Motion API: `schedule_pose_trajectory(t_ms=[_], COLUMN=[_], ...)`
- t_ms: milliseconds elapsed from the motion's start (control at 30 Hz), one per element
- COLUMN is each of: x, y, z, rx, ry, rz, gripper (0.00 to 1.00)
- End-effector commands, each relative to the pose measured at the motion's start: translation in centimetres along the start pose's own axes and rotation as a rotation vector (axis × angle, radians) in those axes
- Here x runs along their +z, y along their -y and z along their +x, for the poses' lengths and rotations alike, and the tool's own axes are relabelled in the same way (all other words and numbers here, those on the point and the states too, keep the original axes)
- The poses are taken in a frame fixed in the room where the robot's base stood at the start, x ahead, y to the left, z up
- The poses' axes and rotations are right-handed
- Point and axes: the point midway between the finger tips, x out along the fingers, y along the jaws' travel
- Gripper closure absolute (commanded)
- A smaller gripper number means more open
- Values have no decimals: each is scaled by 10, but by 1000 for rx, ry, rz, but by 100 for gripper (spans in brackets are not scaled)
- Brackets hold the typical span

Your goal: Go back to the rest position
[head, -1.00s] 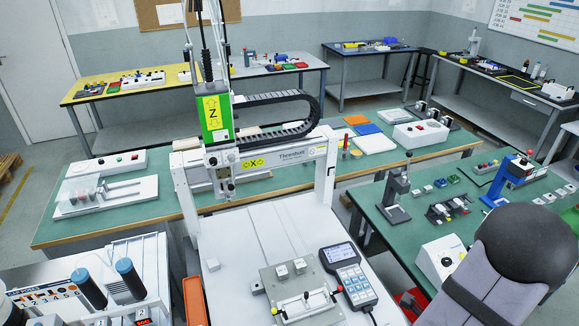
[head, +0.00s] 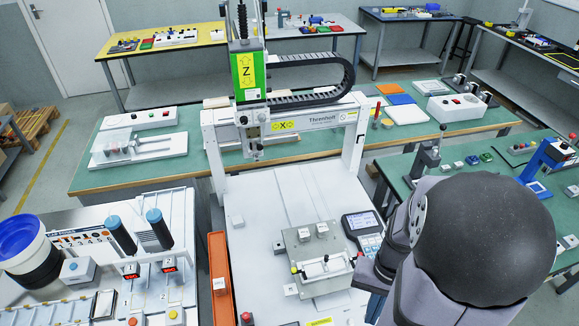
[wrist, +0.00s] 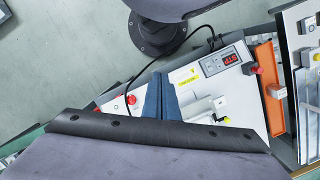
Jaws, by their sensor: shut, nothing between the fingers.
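My gripper (wrist: 160,97) shows in the wrist view as two dark blue fingers side by side, shut with nothing between them. It hangs over the white base of the gantry screwdriver, near its front edge. In the head view my arm comes in from the lower right, and its dark rounded joint covers part of the scene; the fingertips cannot be made out there. The gantry screwdriver (head: 246,70) stands in the middle with its green Z axis raised. A fixture (head: 322,268) with a white part sits on its base, left of my arm.
The teach pendant (head: 362,222) is partly hidden by my arm. An orange bin (head: 219,280) stands left of the base. A screw feeder unit with a blue-topped drum (head: 18,235) is at the lower left. A green bench (head: 90,180) lies behind; another is at right.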

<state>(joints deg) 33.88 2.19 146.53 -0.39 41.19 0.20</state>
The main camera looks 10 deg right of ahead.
Motion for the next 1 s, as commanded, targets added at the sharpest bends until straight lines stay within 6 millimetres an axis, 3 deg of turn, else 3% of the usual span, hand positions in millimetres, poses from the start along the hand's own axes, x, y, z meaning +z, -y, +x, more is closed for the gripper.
schedule_pose_trajectory(t_ms=[33,200,400,600,1000], x=[-4,-6,4,13,13], y=[17,66,107,122,124], z=[-8,-26,-36,-34,-34], rx=[13,34,41,47,48], ry=[-36,-122,-170,-171,-170], rz=[-85,-311,-501,-580,-585], gripper=[100,100,100,100,100])
